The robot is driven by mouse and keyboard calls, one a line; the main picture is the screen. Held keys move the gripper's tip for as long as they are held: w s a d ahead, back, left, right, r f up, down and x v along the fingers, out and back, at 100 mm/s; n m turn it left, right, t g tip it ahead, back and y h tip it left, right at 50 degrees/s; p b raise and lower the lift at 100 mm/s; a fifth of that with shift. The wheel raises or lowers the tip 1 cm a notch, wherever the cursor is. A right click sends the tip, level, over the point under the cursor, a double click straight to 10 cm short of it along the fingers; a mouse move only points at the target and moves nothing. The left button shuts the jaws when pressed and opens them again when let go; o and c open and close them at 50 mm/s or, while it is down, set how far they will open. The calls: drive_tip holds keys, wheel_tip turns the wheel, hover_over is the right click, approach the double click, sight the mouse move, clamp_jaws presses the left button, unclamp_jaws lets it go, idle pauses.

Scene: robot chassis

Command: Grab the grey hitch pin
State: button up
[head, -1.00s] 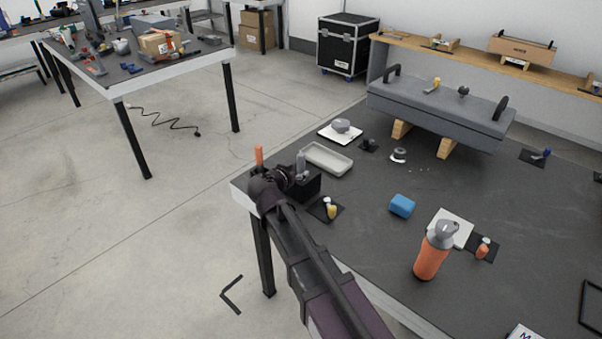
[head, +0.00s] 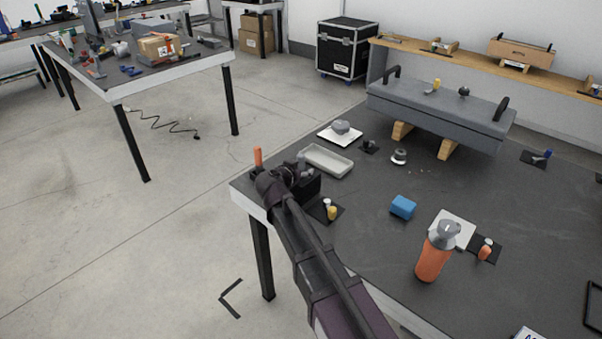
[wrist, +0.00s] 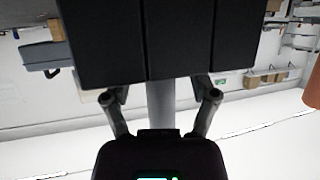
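The grey hitch pin (head: 301,158) stands upright in a black holder (head: 312,187) at the table's near left corner. Only its upper part shows in the head view, partly covered by my gripper (head: 292,172). In the upside-down wrist view, a grey shaft (wrist: 160,104), which looks like the pin, runs between the two fingers of my gripper (wrist: 160,95). A gap shows on each side of the shaft, so the fingers are open around it and not touching. The holder's black panels (wrist: 160,40) lie just past the fingertips.
An orange handle (head: 258,156) rises just left of my gripper. A pale tray (head: 327,160) lies behind the holder. A black mat with a yellow item (head: 332,212) lies right of my arm. A blue block (head: 402,206) and an orange bottle (head: 434,258) stand further right.

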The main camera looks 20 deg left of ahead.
sight(300, 155)
clamp_jaws()
drive_tip(key=shift+r, duration=0.15)
wheel_tip(300, 155, up, 10)
drive_tip(key=p, duration=1)
idle(0.8)
